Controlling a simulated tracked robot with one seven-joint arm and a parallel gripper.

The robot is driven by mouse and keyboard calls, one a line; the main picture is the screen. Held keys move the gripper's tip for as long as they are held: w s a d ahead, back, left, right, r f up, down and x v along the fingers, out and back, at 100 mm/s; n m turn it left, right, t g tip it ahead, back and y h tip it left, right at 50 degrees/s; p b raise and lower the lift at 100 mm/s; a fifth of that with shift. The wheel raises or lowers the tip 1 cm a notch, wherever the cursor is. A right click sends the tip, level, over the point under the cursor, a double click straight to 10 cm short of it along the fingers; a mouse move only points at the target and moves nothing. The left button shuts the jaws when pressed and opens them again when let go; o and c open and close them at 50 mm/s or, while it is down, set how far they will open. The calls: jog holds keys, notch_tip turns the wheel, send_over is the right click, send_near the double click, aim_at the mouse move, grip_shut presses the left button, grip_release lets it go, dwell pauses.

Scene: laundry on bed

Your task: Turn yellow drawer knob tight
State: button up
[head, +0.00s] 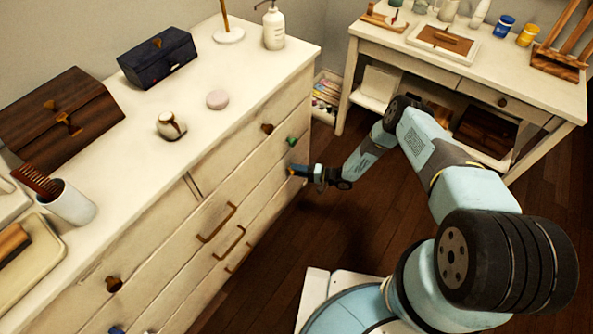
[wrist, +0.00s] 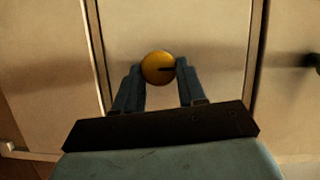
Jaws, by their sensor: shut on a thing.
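The yellow drawer knob (wrist: 155,65) is round, with a dark line running from its middle to the right in the wrist view. It sits on a cream drawer front (wrist: 200,28). My gripper (wrist: 159,73) is shut on the knob, with one dark blue finger on each side. In the head view my gripper (head: 300,171) reaches the right part of the dresser front, below the green knob (head: 292,141). Only a small bit of the yellow knob (head: 290,170) shows there; the fingers hide most of it.
A brown knob (head: 267,128) is above left on the cream dresser (head: 215,185). A dark knob (wrist: 312,61) stands out at the wrist view's right edge. Several bar handles (head: 217,224) are lower left. A white desk (head: 465,75) stands behind; the wooden floor (head: 290,240) between is clear.

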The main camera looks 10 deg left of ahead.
jog(key=shift+d+f+m, duration=0.1)
jog(key=shift+f+m, duration=0.1)
jog(key=shift+m, duration=0.4)
jog(key=shift+s, duration=0.1)
jog(key=o, duration=0.7)
jog(key=shift+f, duration=0.1)
jog(key=o, duration=0.3)
jog(key=d, duration=1.3)
jog(key=shift+d, duration=0.35)
